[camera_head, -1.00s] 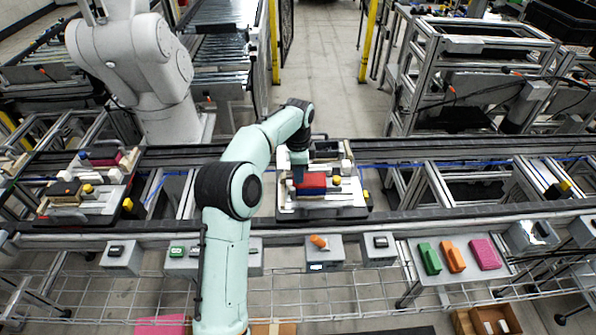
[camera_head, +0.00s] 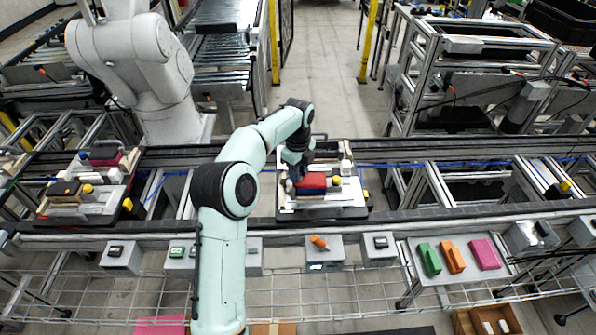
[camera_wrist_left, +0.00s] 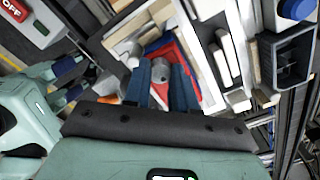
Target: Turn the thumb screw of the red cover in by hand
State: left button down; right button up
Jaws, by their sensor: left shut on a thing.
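The red cover (camera_head: 313,183) sits on the pale pallet fixture (camera_head: 330,212) on the conveyor, in the middle of the head view. My left gripper (camera_head: 296,179) reaches down at the left end of the cover. In the left wrist view the red cover (camera_wrist_left: 188,62) shows behind and beside the blue fingers. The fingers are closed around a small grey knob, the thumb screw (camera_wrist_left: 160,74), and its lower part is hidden. How deep the screw sits cannot be seen.
A yellow knob (camera_head: 337,181) stands just right of the cover. A second loaded pallet (camera_head: 85,205) is on the conveyor at left. A large white robot arm (camera_head: 135,65) stands behind. Button boxes (camera_head: 380,247) and a tray of coloured parts (camera_head: 462,258) line the front.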

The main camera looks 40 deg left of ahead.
pick_arm(q)
jog(key=shift+m, duration=0.3)
dwell(0.4)
jog(key=c, duration=0.9)
grip_release()
jog(key=shift+r, duration=0.1)
notch_tip(320, 180, up, 13)
